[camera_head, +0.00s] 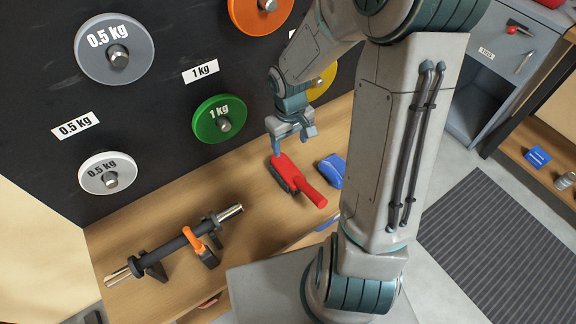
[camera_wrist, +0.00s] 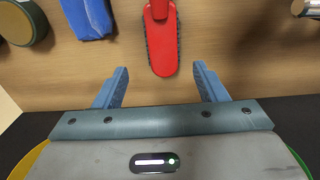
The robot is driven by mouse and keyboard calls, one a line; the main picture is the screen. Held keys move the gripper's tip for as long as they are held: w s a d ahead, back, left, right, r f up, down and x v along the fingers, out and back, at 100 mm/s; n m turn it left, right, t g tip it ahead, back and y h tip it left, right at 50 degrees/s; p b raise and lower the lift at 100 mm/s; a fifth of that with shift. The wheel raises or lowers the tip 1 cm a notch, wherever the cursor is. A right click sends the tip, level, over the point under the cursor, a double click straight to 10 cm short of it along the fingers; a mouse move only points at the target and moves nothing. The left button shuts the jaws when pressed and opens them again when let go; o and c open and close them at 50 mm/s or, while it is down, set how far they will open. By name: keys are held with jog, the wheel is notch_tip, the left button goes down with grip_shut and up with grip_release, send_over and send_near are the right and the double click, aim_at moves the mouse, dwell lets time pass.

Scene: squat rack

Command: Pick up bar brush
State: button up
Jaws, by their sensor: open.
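The bar brush (camera_head: 291,178) is red with dark bristles along its sides. It lies on the wooden shelf with its handle pointing toward the lower right in the head view. My gripper (camera_head: 291,142) is above the shelf near the brush head. In the wrist view, the brush head (camera_wrist: 162,48) is centred, ahead of and between the lines of the two blue fingers. My gripper (camera_wrist: 158,85) is open and empty there, and the fingertips are apart from the brush. The handle end is cut off at the top of the wrist view.
A blue cloth-like item (camera_head: 332,170) lies right of the brush, also visible in the wrist view (camera_wrist: 88,18). A short bar (camera_head: 180,242) on stands, with an orange-handled item (camera_head: 198,245), is at left. A dark panel with weight plates (camera_head: 219,119) rises behind the shelf.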

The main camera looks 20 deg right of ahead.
aim_at(289, 170)
notch_tip(289, 170, down, 14)
jog(key=shift+a+f+b, duration=0.15)
jog(key=shift+f+b, duration=0.05)
jog(key=shift+b, duration=1.05)
jog(key=c, duration=1.1)
